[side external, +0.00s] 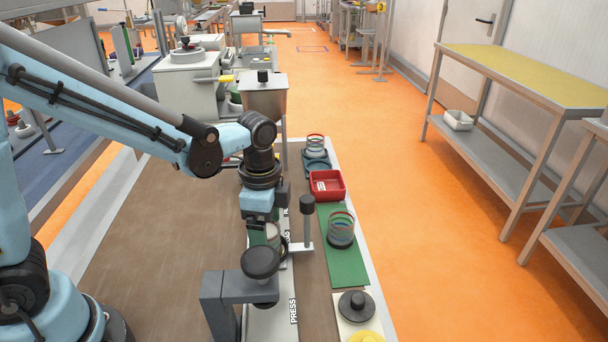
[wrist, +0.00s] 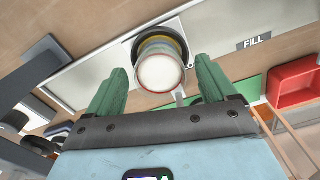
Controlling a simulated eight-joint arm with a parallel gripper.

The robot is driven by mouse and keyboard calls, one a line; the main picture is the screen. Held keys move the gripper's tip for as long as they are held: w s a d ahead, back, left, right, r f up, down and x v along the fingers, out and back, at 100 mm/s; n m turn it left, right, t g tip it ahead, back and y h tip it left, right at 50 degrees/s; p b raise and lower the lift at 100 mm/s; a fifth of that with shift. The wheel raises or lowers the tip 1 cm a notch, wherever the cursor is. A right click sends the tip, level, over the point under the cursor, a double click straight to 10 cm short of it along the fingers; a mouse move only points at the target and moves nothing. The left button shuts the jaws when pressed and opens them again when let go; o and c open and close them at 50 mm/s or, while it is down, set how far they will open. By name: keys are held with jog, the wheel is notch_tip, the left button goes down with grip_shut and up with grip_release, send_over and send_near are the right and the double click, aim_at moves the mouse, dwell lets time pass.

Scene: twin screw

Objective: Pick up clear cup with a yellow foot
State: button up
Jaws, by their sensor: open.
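A cup (wrist: 162,74) filled with something white shows in the wrist view, with a reddish rim and yellowish and grey-blue bands on its wall. It stands in a dark ring on a pale strip. My gripper (wrist: 158,82) has two green fingers spread to either side of the cup, apart from it. In the side view my gripper (side external: 262,233) hangs low behind a grey press, and a pale part of the cup (side external: 273,236) shows beside it. The foot of this cup is hidden, so I cannot tell its colour.
The grey press (side external: 228,293) with a round dark head stands close in front of my gripper. A dark-topped post (side external: 306,220) is just right. A clear banded cup (side external: 341,230) stands on a green mat (side external: 345,270); another (side external: 315,146) is farther back. A red bin (side external: 327,186) lies between them.

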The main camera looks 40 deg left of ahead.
jog(key=shift+f, duration=1.2)
jog(key=c, duration=1.2)
jog(key=shift+r, duration=0.1)
